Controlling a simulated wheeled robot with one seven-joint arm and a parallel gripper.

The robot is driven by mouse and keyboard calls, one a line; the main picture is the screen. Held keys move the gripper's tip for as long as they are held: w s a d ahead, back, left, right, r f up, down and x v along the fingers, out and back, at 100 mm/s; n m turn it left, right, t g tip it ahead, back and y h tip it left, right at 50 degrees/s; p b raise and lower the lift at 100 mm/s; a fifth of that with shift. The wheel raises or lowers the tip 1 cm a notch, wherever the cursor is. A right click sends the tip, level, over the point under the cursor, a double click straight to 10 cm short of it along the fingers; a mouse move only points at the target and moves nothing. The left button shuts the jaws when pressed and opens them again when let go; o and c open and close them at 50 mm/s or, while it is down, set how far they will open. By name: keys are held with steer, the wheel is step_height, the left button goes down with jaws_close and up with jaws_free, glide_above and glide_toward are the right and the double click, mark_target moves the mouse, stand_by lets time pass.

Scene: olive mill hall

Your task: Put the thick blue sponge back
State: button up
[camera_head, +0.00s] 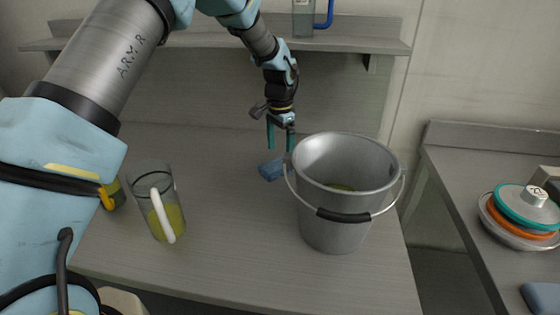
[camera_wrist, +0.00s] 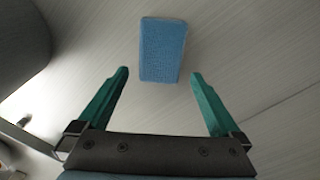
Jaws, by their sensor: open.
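A blue sponge (camera_head: 271,169) lies on the grey table, just left of the metal bucket in the head view. In the wrist view the blue sponge (camera_wrist: 163,50) lies flat ahead of the fingertips, roughly centred between them. My gripper (camera_head: 281,143) has two teal fingers and is above the sponge, near the bucket's far left rim. In the wrist view my gripper (camera_wrist: 160,73) is open and empty, with the sponge beyond its tips. A second blue-grey sponge-like block (camera_head: 541,297) lies on the right counter, partly cut off by the frame edge.
A glass jug (camera_head: 162,205) with yellow-green liquid stands at left. A shelf (camera_head: 340,47) runs behind. Stacked discs (camera_head: 522,209) sit on the right counter. The middle tabletop is clear.

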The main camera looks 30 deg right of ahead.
mark_target(280, 163)
step_height(280, 163, up, 8)
steer(key=b, duration=0.1)
steer(key=shift+f, duration=0.1)
stand_by(0.5)
